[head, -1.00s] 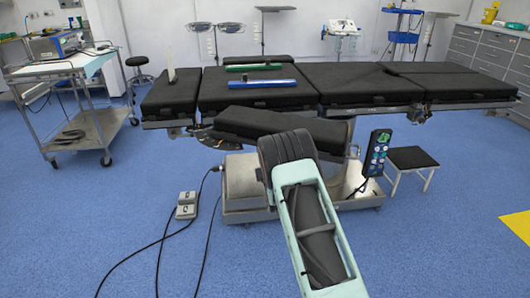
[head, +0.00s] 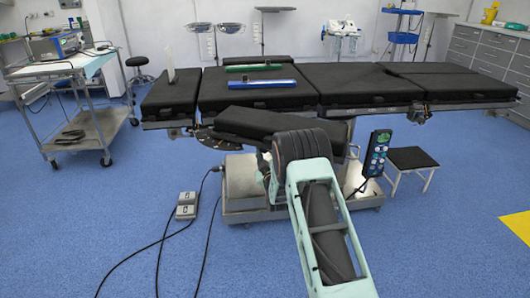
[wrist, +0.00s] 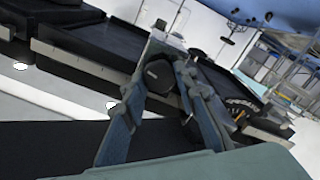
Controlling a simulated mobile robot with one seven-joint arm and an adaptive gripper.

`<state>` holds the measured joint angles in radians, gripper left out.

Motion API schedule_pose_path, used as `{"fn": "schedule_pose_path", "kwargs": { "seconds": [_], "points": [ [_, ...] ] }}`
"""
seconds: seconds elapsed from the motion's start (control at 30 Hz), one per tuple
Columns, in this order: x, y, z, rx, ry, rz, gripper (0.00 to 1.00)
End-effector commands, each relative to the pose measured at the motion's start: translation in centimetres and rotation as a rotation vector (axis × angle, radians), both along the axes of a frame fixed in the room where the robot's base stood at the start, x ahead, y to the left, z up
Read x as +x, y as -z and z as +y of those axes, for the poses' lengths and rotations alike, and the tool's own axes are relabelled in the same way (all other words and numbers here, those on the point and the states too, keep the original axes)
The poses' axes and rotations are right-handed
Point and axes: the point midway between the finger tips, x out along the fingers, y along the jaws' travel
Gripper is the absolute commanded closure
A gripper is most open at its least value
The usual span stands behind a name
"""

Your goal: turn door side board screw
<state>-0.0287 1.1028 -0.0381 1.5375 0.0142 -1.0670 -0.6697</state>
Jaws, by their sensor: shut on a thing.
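The operating table (head: 370,86) has black pads and spans the head view. A lower black side board (head: 262,123) hangs at its near side, partly hidden by my arm. In the wrist view, a dark rounded knob (wrist: 160,75), which looks like the side board screw, sits between the two blue-grey fingers of my gripper (wrist: 165,62). The fingers are closed around it; the exact contact is hard to make out. In the head view my arm hides my gripper and the screw.
A green bar (head: 253,67) and a blue bar (head: 263,83) lie on the table. A foot pedal (head: 187,205) with cables lies on the floor. A trolley (head: 75,100) stands left.

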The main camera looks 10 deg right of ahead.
Motion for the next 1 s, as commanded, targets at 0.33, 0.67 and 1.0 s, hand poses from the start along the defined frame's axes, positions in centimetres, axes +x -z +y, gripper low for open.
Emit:
{"fn": "schedule_pose_path", "kwargs": {
  "seconds": [0.33, 0.67, 1.0],
  "points": [
    [-0.03, 0.0, -0.01, 0.332, -0.001, 0.001, 0.97],
    [-0.03, -0.01, -0.14, 0.644, 0.001, 0.001, 0.97],
    [-0.02, -0.03, -0.19, 0.967, 0.001, 0.001, 0.97]
  ]
}}
